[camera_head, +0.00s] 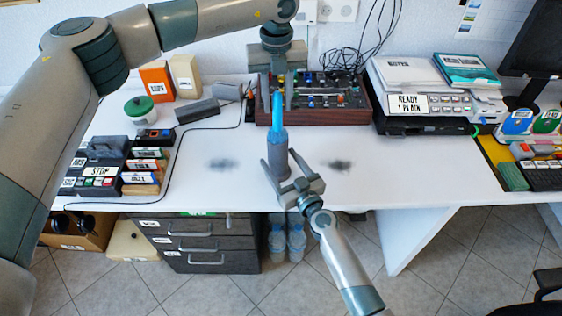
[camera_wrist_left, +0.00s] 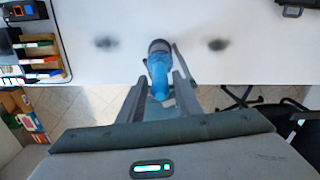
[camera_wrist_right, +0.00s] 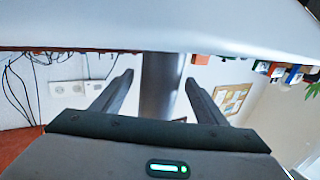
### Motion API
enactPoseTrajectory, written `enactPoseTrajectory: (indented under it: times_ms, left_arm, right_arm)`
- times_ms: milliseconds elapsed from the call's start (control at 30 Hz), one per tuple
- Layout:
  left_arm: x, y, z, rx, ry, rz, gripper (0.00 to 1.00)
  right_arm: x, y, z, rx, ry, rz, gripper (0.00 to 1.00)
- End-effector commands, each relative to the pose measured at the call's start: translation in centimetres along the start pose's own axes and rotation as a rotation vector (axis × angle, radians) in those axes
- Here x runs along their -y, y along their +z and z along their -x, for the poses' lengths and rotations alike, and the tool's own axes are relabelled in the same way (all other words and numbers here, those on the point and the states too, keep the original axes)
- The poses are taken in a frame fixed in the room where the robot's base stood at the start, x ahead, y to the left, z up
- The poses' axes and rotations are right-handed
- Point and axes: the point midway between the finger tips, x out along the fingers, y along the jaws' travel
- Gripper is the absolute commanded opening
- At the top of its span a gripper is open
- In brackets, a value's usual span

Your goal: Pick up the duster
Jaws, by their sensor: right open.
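The duster has a blue upper part (camera_head: 277,108) that stands upright out of a grey cylinder (camera_head: 278,150) on the white desk. My left gripper (camera_head: 276,100) is above, pointing down. Its fingers stand open on either side of the blue part, which also shows in the left wrist view (camera_wrist_left: 160,75). I see small gaps beside it. My right gripper (camera_head: 279,167) comes from the front, low down, with its open fingers either side of the grey cylinder. In the right wrist view the cylinder (camera_wrist_right: 160,85) stands between the fingers, apart from them.
Two dark smudges (camera_head: 221,164) (camera_head: 341,165) mark the desk left and right of the cylinder. A control panel with wooden sides (camera_head: 345,117) stands behind it. Labelled boxes (camera_head: 96,170) are at left, a printer-like device (camera_head: 425,124) at right. The front desk surface is otherwise clear.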

Motion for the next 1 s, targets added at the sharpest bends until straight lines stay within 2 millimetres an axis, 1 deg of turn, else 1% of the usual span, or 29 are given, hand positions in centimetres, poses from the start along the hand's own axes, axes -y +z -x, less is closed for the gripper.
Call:
enactPoseTrajectory:
  times_ms: [167,200,267,300,333,367,400,433,467,667,767,867,1000]
  left_arm:
    - [0.0,0.0,0.0,0.000,0.000,0.000,0.31]
    - [0.0,0.0,0.0,0.000,0.000,0.000,0.31]
    - [0.0,0.0,0.0,0.000,0.000,0.000,0.31]
    - [0.0,0.0,0.0,0.000,0.000,0.000,0.31]
    - [0.0,0.0,0.0,0.000,0.000,0.000,0.31]
    - [0.0,0.0,0.0,0.000,0.000,0.000,0.31]
    - [0.0,0.0,0.0,0.000,0.000,0.000,0.31]
    - [0.0,0.0,0.0,0.000,0.000,0.000,0.38]
    - [0.0,0.0,0.0,0.000,0.000,-0.001,0.41]
    - [0.1,0.0,0.1,0.000,0.000,-0.039,0.41]
    - [0.1,0.1,0.3,0.001,-0.001,-0.098,0.41]
    - [0.1,0.1,0.7,0.001,0.000,-0.187,0.41]
    - [0.3,0.2,1.2,0.002,0.000,-0.356,0.41]
  right_arm:
    - [0.0,0.0,0.0,0.000,0.000,0.000,0.67]
    - [0.0,0.0,0.0,0.000,0.000,0.000,0.57]
    - [0.0,0.0,0.0,0.000,0.000,0.000,0.43]
    - [0.0,0.0,0.0,0.000,0.000,0.000,0.33]
    - [0.0,0.0,0.0,0.000,0.000,0.000,0.26]
    - [0.0,0.0,0.0,0.000,0.000,0.000,0.21]
    - [0.0,0.0,0.0,0.000,0.000,0.000,0.21]
    - [0.0,0.0,0.0,0.000,0.000,0.000,0.21]
    - [0.0,0.0,0.0,0.000,0.000,0.000,0.21]
    - [0.0,0.0,0.0,0.000,0.000,0.000,0.21]
    - [0.0,0.0,0.0,0.000,0.000,0.000,0.21]
    - [0.0,0.0,0.0,0.000,0.000,0.000,0.21]
    - [0.0,0.0,0.0,0.000,0.000,0.000,0.21]
